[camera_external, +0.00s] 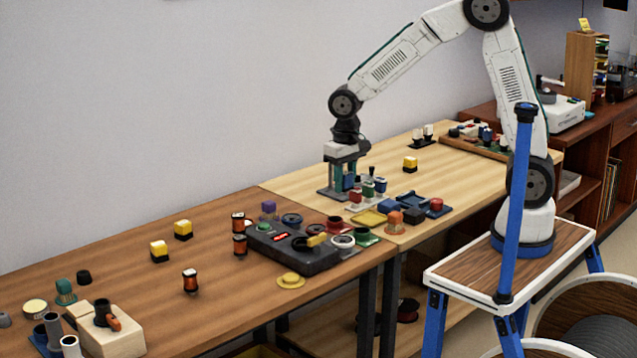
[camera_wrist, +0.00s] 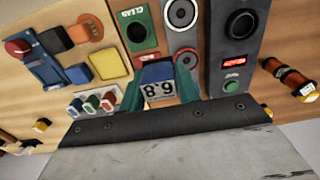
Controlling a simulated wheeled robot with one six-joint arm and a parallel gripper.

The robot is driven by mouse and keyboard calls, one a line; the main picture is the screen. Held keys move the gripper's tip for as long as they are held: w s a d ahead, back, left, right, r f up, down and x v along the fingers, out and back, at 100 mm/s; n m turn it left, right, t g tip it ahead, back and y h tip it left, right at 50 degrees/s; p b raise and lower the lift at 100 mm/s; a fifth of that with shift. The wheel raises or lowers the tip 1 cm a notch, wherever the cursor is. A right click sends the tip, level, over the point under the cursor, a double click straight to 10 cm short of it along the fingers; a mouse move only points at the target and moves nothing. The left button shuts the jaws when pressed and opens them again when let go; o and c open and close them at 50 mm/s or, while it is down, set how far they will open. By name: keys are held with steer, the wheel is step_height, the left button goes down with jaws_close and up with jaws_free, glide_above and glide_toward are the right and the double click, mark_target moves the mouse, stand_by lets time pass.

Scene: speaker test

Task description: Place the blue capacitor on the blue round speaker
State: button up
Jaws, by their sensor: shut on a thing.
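My gripper (camera_external: 346,180) is raised over the light wood table, with teal fingers shut on a blue capacitor. The blue capacitor (camera_wrist: 158,72) sits between the fingertips in the wrist view, its pale face marked "6.8". In the external view it is a small blue patch (camera_external: 348,182), partly hidden by the fingers. A round dark speaker with a bluish rim (camera_external: 291,219), seemingly the blue round speaker, lies by the black panel in the external view, left of and below my gripper. I cannot pick it out surely in the wrist view.
The black panel (camera_wrist: 235,50) with red display stands beside round speakers (camera_wrist: 183,12). Blue, green and red small blocks (camera_wrist: 91,102) stand near my gripper. The brown table's middle (camera_external: 130,285) has free room.

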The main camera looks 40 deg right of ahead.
step_height(320, 180, down, 4)
steer(key=shift+a, duration=0.15)
glide_above(291, 217)
steer(key=shift+f, duration=2.65)
steer(key=shift+f, duration=0.15)
steer(key=o, duration=1)
steer(key=shift+c, duration=0.2)
step_height(291, 217, up, 12)
